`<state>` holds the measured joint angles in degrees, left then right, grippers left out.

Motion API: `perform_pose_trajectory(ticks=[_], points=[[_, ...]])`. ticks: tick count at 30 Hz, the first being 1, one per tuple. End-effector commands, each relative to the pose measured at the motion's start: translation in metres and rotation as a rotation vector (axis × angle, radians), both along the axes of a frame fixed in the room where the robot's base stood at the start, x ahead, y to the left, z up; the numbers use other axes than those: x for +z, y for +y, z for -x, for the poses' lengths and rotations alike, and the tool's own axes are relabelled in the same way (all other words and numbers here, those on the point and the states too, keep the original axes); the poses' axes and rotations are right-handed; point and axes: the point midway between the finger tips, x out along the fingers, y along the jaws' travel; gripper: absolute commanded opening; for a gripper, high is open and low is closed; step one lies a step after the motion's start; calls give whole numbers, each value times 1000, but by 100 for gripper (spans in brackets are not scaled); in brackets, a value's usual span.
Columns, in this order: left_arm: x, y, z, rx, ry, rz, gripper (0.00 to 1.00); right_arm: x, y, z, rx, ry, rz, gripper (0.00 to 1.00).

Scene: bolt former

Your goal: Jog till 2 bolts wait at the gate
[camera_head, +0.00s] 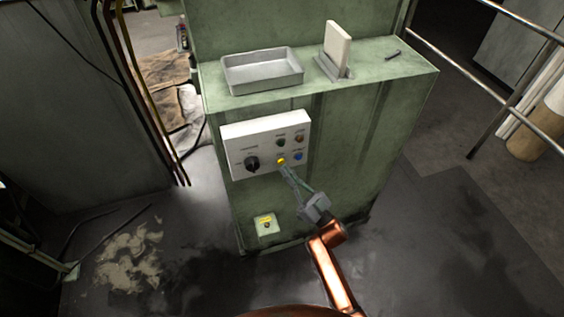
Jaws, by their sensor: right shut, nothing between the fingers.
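A white control panel (240,140) is fixed to the front of the green machine. It carries a black rotary knob (252,163), a yellow button (281,161), a blue button (298,155), a dark green button (281,143) and an orange-brown button (299,138). My right gripper (284,169) is shut and empty, its tips at or just below the yellow button; I cannot tell whether they touch it. On the machine top, a white plate stands upright in a grey holder (334,69), and a small dark piece (393,54) lies to its right. I cannot make out bolts. My left gripper is not in view.
A grey metal tray (262,84) sits on the left of the green machine top (400,72). A small box with a yellow label (266,224) is low on its front. Metal rails (500,105) run at the right. Dark floor (440,240) is open at the right.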

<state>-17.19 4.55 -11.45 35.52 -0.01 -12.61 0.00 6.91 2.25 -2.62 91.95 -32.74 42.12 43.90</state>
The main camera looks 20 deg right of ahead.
Motion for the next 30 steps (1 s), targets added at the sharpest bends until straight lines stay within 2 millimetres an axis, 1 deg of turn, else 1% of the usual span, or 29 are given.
perform_pose_trajectory(ticks=[9, 30], points=[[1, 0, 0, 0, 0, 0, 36, 0, 0, -8, 0, 0, 0, 0], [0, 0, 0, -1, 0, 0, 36, 0, 1, -12, -1, 0, 1, 0]])
